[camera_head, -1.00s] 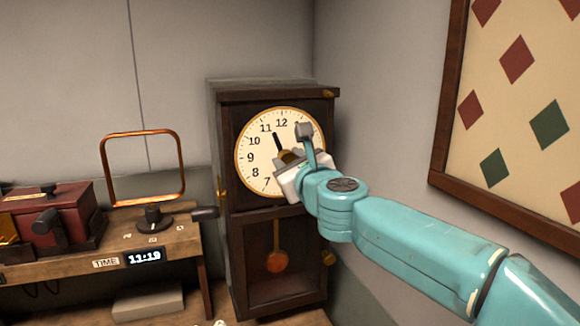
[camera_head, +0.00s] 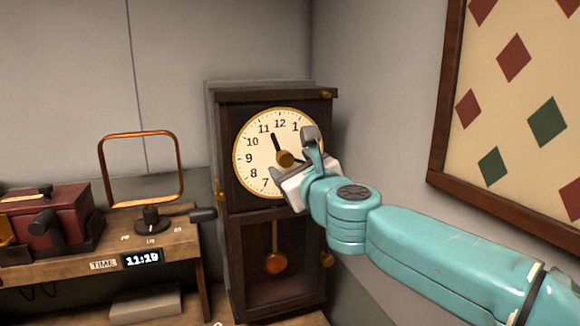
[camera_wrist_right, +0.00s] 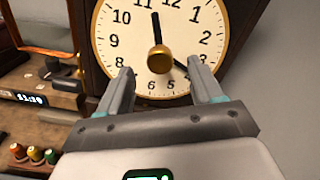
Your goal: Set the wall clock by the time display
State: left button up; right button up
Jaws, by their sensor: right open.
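The wall clock (camera_head: 222,150) is a dark wooden case with a round white dial (camera_head: 258,150) and a brass knob (camera_head: 285,158) at its centre. The short thick hand (camera_wrist_right: 156,28) points between 11 and 12. A thin dark hand (camera_wrist_right: 181,65) points down right toward about 4, partly hidden by a finger. The time display (camera_head: 142,259) on the bench at left reads about 11:19. My right gripper (camera_head: 292,154) is open in front of the dial. In the wrist view its fingertips (camera_wrist_right: 160,72) stand apart just below the knob, with nothing between them. My left gripper is not in view.
A wooden bench (camera_head: 70,262) at left bears a red box (camera_head: 55,215), a copper frame (camera_head: 103,170) and a black dial knob (camera_head: 152,220). A pendulum (camera_head: 275,263) hangs in the clock's lower case. A diamond-patterned framed board (camera_head: 510,95) hangs on the right wall.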

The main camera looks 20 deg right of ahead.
jog(key=s, duration=0.5)
jog(key=shift+d+b, duration=0.1)
jog(key=shift+b, duration=0.25)
